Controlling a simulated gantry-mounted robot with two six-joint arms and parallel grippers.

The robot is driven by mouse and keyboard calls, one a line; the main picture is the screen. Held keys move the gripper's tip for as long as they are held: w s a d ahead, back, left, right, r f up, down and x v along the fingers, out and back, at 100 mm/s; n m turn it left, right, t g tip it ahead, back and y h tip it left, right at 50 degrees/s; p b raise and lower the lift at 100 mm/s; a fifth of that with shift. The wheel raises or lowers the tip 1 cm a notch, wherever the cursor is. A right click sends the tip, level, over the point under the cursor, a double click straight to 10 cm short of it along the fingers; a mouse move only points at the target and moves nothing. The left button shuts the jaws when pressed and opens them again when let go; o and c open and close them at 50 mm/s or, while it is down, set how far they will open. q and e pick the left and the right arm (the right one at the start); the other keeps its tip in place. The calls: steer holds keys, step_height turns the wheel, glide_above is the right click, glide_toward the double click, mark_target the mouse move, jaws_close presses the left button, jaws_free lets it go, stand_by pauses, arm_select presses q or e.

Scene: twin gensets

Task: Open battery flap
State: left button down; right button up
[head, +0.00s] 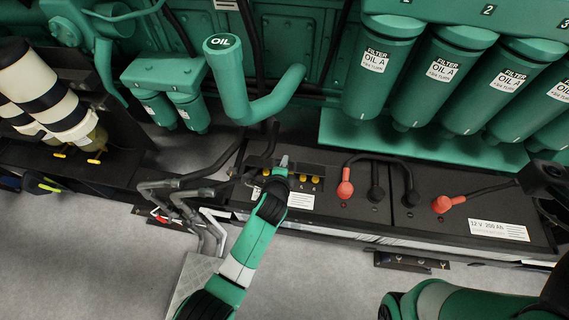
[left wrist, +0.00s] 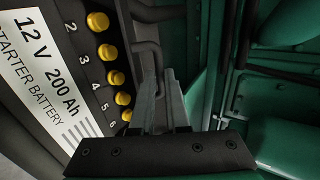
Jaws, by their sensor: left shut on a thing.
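The black starter battery (head: 375,205) lies along the foot of the green engine, with red and black terminals on top. Its left part has a row of yellow caps (head: 300,180), which show numbered beside a white label in the left wrist view (left wrist: 109,52). A thin black looped handle (left wrist: 150,48) runs next to the caps. My left gripper (head: 283,162) is at the battery's back edge by the caps. In the left wrist view its grey fingers (left wrist: 165,85) are closed together at the end of this handle. The fingers partly hide the contact. The flap's outline is hard to make out.
Green oil filters (head: 440,75) stand behind the battery, and a green oil filler pipe (head: 235,90) rises just behind my left gripper. My right arm is at the lower right.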

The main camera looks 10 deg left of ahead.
arm_select(q)
steer(key=c, duration=1.2)
jaws_free()
steer(key=shift+r, duration=0.1)
steer(key=p+v, duration=0.7)
steer(key=v, duration=0.4)
steer(key=shift+s+r+p, duration=0.1)
steer(key=shift+s+p, duration=0.2)
steer(key=shift+p, duration=0.1)
